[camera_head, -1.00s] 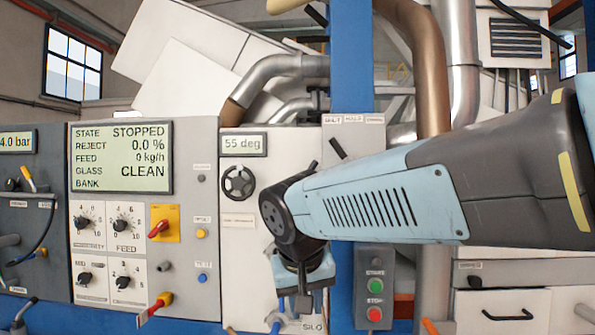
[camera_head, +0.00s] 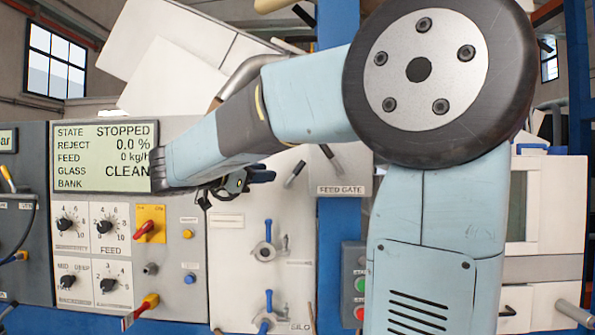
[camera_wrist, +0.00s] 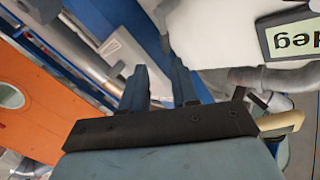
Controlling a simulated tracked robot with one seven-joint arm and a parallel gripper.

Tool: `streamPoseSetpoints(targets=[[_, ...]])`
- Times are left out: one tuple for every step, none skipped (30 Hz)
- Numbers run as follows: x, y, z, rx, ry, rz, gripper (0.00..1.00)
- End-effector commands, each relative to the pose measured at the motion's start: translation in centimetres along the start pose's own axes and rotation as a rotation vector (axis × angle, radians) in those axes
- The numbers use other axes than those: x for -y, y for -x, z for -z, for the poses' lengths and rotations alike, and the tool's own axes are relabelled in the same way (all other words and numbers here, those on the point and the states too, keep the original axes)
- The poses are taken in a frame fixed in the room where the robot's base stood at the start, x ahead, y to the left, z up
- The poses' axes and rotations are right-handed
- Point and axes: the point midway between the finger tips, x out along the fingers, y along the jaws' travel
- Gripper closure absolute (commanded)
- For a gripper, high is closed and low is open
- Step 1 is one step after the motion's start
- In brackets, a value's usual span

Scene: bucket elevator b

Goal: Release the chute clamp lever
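No label reading "chute clamp" can be made out, so I cannot tell which lever it is. On the white panel, a blue-handled lever (camera_head: 268,232) stands upright on a round metal hub. A second blue-handled lever (camera_head: 268,300) sits below it. A dark-tipped lever (camera_head: 294,174) is tilted above them, and another lever (camera_head: 331,157) is above the FEED GATE label. My gripper (camera_head: 262,176) is small and partly hidden in the head view, left of the tilted lever and above the blue ones. In the wrist view its two fingers (camera_wrist: 160,72) are apart with nothing between them.
The control panel (camera_head: 205,245) with knobs, a red switch (camera_head: 145,229) and the STOPPED display (camera_head: 105,156) is at left. My arm hides much of the right side. A display (camera_wrist: 293,38) shows in the wrist view.

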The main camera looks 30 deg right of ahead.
Motion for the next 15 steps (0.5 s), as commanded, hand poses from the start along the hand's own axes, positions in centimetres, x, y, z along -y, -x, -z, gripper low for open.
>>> streamPoseSetpoints(targets=[[0.4,0.1,0.1,-0.012,-0.02,0.007,0.71],[0.6,0.1,0.2,-0.018,-0.029,0.011,0.71],[0.7,0.0,0.3,-0.022,-0.037,0.013,0.71],[0.7,-0.1,0.3,-0.024,-0.041,0.014,0.71],[0.8,-0.3,0.3,-0.025,-0.043,0.014,0.71],[0.8,-0.7,0.3,-0.026,-0.044,0.013,0.71],[0.7,-1.1,0.3,-0.026,-0.044,0.013,0.71],[0.7,-1.4,0.3,-0.025,-0.043,0.013,0.71],[0.7,-2.0,0.4,-0.026,-0.043,0.012,0.71],[0.7,-2.5,0.4,-0.026,-0.043,0.012,0.71],[0.7,-3.0,0.4,-0.025,-0.042,0.013,0.71],[0.7,-3.7,0.4,-0.026,-0.042,0.012,0.71],[0.7,-4.3,0.4,-0.025,-0.042,0.012,0.71],[0.7,-4.8,0.4,-0.024,-0.042,0.012,0.71],[0.7,-5.5,0.4,-0.025,-0.041,0.011,0.71]])
